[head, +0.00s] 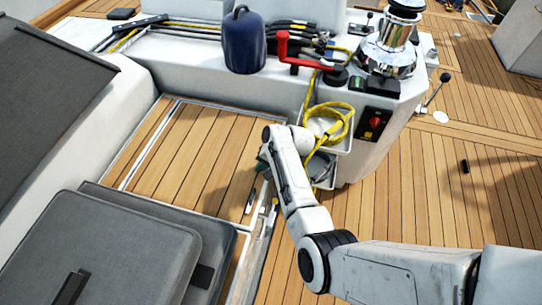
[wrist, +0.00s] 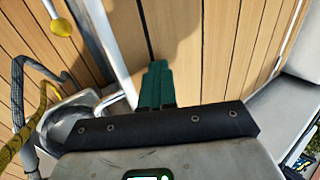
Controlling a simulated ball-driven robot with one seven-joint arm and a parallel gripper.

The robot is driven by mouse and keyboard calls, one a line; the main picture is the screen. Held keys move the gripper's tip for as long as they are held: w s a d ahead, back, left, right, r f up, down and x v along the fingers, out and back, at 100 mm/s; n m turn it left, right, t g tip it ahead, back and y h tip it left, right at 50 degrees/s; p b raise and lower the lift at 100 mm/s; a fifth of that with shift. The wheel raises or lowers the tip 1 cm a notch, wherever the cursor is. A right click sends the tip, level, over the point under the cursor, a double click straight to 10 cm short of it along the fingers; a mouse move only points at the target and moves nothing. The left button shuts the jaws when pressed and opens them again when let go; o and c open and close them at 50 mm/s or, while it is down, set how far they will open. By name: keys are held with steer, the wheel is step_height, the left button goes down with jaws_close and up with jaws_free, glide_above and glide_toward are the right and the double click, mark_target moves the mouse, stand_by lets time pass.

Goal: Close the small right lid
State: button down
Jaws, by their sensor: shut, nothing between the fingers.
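I cannot tell for certain which part is the small right lid. A slatted wooden panel (head: 190,150) with a pale metal edge lies left of my gripper in the head view. It appears flat, and I see no raised lid there. My gripper (head: 261,163) is over the panel's right side, partly hidden by my own wrist. In the wrist view my gripper's green fingers (wrist: 155,84) are shut together and empty. They point at wooden planks (wrist: 215,50), beside a pale metal rail (wrist: 98,38). I cannot tell whether they touch the wood.
Yellow rope (head: 337,122) hangs in a white side bin (head: 335,143) by the console. A chrome winch (head: 388,55), red handle (head: 284,48) and blue fender (head: 244,42) are above. Grey cushions (head: 130,245) lie lower left. A yellow-knobbed lever (wrist: 61,27) is close by.

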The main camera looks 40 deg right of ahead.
steer(key=p+v, duration=0.2)
steer(key=v, duration=0.8)
steer(key=shift+r, duration=0.25)
steer(key=shift+s+d, duration=0.1)
steer(key=s+r+n+g+h+p, duration=0.25)
steer(key=s+n, duration=0.25)
steer(key=s, duration=0.8)
steer(key=s+a+r+n+g, duration=0.1)
steer(key=s+a+r+n, duration=0.1)
steer(key=s, duration=0.5)
steer(key=s+a+r+n+g+h, duration=0.1)
steer(key=s+a+r+n, duration=0.1)
steer(key=s+a, duration=0.3)
steer(key=s+n, duration=0.1)
steer(key=s, duration=0.1)
steer(key=shift+s+r+n, duration=0.25)
steer(key=shift+r+n, duration=0.05)
steer(key=shift+n, duration=0.1)
